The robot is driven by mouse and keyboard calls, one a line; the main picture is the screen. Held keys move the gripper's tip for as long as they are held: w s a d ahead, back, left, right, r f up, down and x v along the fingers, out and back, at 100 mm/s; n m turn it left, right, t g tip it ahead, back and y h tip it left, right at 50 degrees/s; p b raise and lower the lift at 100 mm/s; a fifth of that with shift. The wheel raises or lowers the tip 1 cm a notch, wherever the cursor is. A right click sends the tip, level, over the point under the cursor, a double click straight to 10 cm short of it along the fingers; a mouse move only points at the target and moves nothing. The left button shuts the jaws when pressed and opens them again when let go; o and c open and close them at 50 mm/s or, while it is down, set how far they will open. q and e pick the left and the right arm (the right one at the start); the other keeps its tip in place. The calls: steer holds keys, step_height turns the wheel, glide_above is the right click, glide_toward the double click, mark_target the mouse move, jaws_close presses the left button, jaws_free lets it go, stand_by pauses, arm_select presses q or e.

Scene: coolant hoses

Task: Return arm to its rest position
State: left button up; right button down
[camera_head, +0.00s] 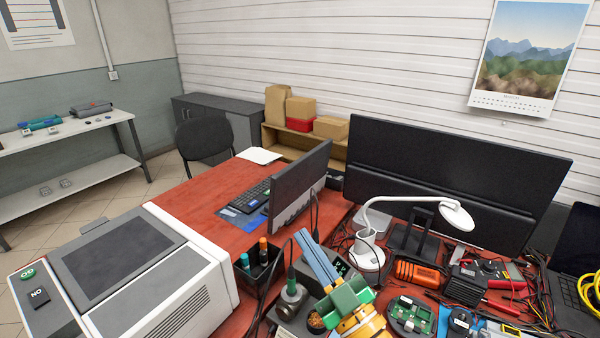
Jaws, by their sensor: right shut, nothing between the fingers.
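My right gripper (304,240) comes in from the bottom middle, with a green body, a yellow wrist and two long blue-grey fingers. The fingers lie close together, shut and empty, pointing up and left over the cluttered red desk (196,196). Their tips show in front of the desk, near the lower edge of a dark monitor (300,185). My left gripper is not in view. No coolant hose can be made out.
A grey-white machine (190,295) stands at lower left. A black pen holder (258,268), a soldering station, a white lamp (368,250), an orange tool (417,273), a circuit board (410,315) and cables crowd around my right gripper. A wide black monitor (450,170) stands behind.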

steer(key=w+d+f+m+h, duration=0.1)
steer(key=d+f+m+h, duration=0.55)
steer(key=d+h, duration=0.2)
steer(key=s+d+f+m+g+h, duration=0.1)
steer(key=s+d+f+g, duration=0.1)
steer(key=s+f+g, duration=0.1)
steer(key=s+d+f+m+g+h, duration=0.1)
steer(key=s+d+f+g+h, duration=0.1)
steer(key=s+f, duration=0.3)
steer(key=s+d+f+m+g+h, duration=0.1)
steer(key=s+d+f+g, duration=0.2)
steer(key=f, duration=0.6)
steer(key=shift+s+d+m+g+h, duration=0.25)
steer(key=shift+s+d+g+h, duration=0.15)
steer(key=shift+g, duration=0.5)
steer(key=s+f+n+g+y, duration=0.1)
steer(key=s+f+g, duration=0.35)
steer(key=s, duration=0.65)
step_height(320, 180, down, 16)
steer(key=s+r+g, duration=0.1)
steer(key=g, duration=0.1)
steer(key=s+d+f+g, duration=0.1)
steer(key=s+f, duration=1)
steer(key=s, duration=0.2)
steer(key=shift+d+f+n, duration=0.2)
steer(key=shift+f+n, duration=0.1)
steer(key=shift+f, duration=0.1)
